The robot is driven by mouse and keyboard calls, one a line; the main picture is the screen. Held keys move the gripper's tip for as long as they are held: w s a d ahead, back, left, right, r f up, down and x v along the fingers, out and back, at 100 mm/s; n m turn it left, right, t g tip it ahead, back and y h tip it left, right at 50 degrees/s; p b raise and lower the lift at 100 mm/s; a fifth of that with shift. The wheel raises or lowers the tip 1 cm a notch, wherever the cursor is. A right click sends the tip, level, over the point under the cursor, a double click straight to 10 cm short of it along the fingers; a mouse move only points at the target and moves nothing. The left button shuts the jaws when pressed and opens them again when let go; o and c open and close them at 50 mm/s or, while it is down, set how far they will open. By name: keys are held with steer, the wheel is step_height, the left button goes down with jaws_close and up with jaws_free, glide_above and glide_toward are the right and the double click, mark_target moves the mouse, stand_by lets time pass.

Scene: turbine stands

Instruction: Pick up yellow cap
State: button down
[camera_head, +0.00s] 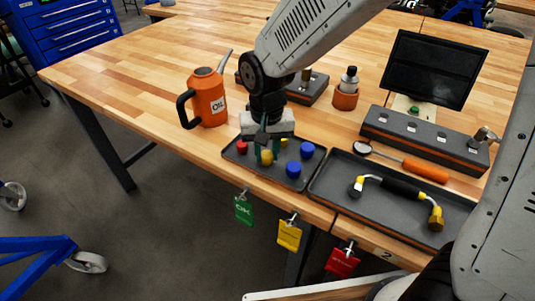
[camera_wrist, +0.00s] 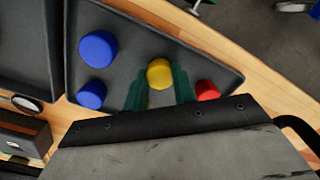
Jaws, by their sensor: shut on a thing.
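A yellow cap (camera_head: 266,158) sits between the teal fingers of my gripper (camera_head: 267,153), low over the small dark tray (camera_head: 236,154). In the wrist view the same yellow cap (camera_wrist: 160,72) shows between the fingertips of my gripper (camera_wrist: 158,80), which are shut on it. I cannot tell whether the cap touches the tray floor. A second yellow cap (camera_head: 284,143) is behind, partly hidden by the gripper.
Two blue caps (camera_head: 307,149) (camera_head: 293,169) lie right of the gripper and a red cap (camera_head: 242,147) left, in the same tray. An orange oil can (camera_head: 208,98) stands at the back left. A larger tray (camera_head: 330,190) with a hose tool adjoins on the right.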

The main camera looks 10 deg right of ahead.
mark_target(267, 154)
steer(key=shift+r, duration=0.15)
step_height(267, 154, up, 4)
steer(key=shift+f, duration=0.2)
steer(key=s+d, duration=0.2)
steer(key=s, duration=0.5)
steer(key=s+d+r, duration=0.1)
steer(key=s, duration=0.7)
steer(key=shift+s+d, duration=0.3)
steer(key=shift+d, duration=0.05)
steer(key=c, duration=1.7)
jaws_free()
jaws_close()
